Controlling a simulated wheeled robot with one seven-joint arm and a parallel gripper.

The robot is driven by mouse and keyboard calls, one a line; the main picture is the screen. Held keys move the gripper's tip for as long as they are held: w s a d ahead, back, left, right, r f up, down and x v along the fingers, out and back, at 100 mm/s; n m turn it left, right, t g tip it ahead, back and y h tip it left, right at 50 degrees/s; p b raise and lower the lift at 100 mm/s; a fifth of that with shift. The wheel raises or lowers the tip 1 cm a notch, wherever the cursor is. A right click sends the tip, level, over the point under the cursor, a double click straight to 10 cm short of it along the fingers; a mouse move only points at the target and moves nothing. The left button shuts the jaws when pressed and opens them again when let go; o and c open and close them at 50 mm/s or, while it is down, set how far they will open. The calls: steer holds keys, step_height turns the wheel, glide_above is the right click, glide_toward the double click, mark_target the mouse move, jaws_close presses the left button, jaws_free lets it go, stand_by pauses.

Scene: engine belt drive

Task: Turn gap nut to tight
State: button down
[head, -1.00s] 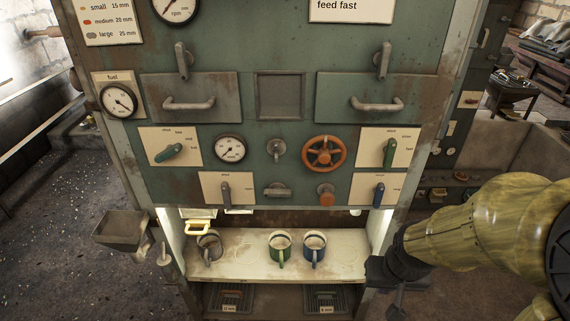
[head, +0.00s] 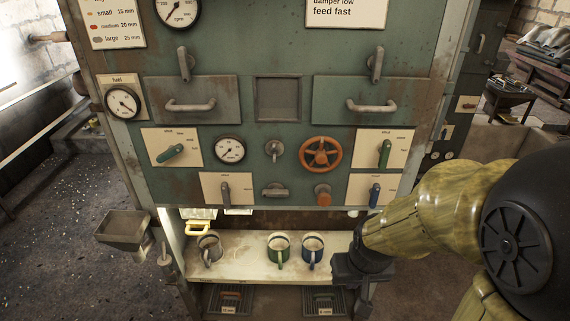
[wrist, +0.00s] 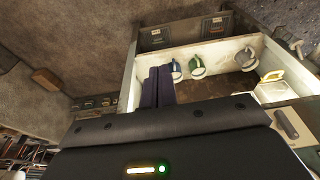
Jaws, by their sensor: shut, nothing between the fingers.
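No part in view is legibly marked as the gap nut, so I cannot tell which one it is. The green cabinet front (head: 300,60) carries an orange handwheel (head: 321,153), a grey round knob (head: 274,150), a grey lever knob (head: 275,191) and an orange knob (head: 322,194). My gripper (head: 363,303) is at the right end of the white shelf below the panel, apart from these controls. In the wrist view its two dark fingers (wrist: 160,84) are together, with nothing between them.
A metal hopper (head: 125,229) juts out at left. Labelled trays (head: 231,300) lie below.

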steer(key=w+d+m+t+p, duration=0.1)
steer(key=w+m+t+p, duration=0.15)
steer(key=w, duration=0.55)
steer(key=m+t+y+p, duration=0.7)
steer(key=t+y, duration=0.1)
steer(key=y, duration=0.4)
glide_toward(274, 152)
steer(key=s+d, duration=0.1)
steer(key=s+d+f, duration=0.1)
steer(key=s+d, duration=0.1)
steer(key=shift+d+f, duration=0.25)
steer(key=shift+f, duration=0.05)
steer(key=p+x, duration=0.3)
steer(key=x, duration=0.7)
